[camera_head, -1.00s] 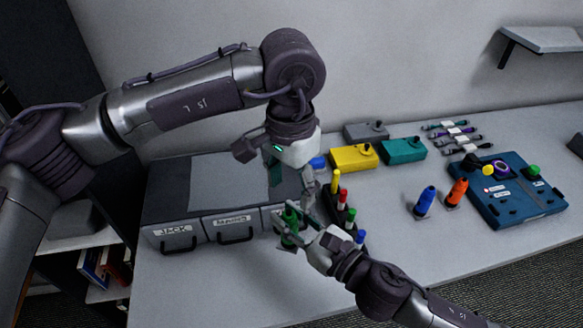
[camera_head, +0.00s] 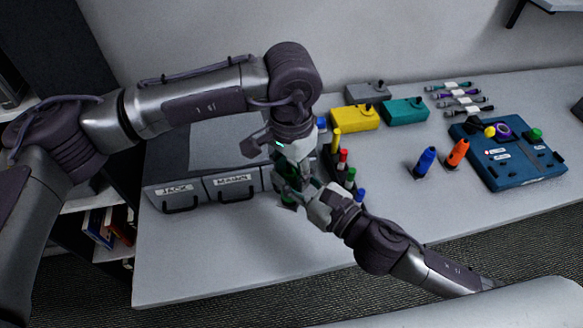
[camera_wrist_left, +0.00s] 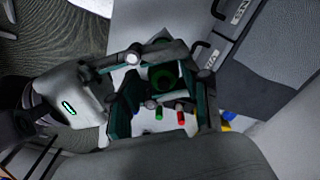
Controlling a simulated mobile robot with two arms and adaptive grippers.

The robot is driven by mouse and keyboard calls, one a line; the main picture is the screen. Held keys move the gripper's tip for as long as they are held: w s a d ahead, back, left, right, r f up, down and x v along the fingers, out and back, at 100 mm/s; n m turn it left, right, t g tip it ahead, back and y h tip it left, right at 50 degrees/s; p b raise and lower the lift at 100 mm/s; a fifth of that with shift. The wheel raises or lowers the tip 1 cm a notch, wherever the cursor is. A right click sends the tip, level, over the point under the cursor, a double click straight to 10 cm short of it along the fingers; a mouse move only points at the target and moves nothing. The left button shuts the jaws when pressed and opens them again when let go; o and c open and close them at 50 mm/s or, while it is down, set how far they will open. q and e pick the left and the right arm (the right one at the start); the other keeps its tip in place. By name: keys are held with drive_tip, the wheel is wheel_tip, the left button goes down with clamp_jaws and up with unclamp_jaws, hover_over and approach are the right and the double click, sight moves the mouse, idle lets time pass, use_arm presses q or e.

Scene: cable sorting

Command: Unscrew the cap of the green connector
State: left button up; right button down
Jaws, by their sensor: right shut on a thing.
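The green connector (camera_head: 288,199) is upright in front of the drawer box, mostly hidden by my grippers. My right gripper (camera_head: 300,195) comes in from the lower right and is shut on it. My left gripper (camera_head: 287,175) points down right above the connector. In the left wrist view the connector's round green top (camera_wrist_left: 163,77) lies between the spread fingers of my left gripper (camera_wrist_left: 164,98), which look apart from it. My right gripper also shows in that view, reaching in from the left.
Behind my grippers, a dark rack holds coloured connectors, including a red one (camera_head: 343,158). A blue connector (camera_head: 426,160) and an orange one (camera_head: 457,152) stand to the right, beside a blue board (camera_head: 500,178). The front of the table is clear.

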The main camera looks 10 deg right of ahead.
use_arm(q)
clamp_jaws()
drive_tip(key=shift+o, duration=1.8)
unclamp_jaws()
drive_tip(key=shift+s, duration=0.1)
drive_tip(key=shift+r, duration=0.6)
drive_tip(key=shift+o, duration=0.5)
wheel_tip(320, 180, up, 4)
drive_tip(key=shift+f, duration=0.1)
wheel_tip(320, 180, up, 6)
drive_tip(key=shift+m, duration=0.3)
drive_tip(key=f, duration=1.1)
drive_tip(key=shift+w+a, duration=0.15)
drive_tip(key=shift+w, duration=0.15)
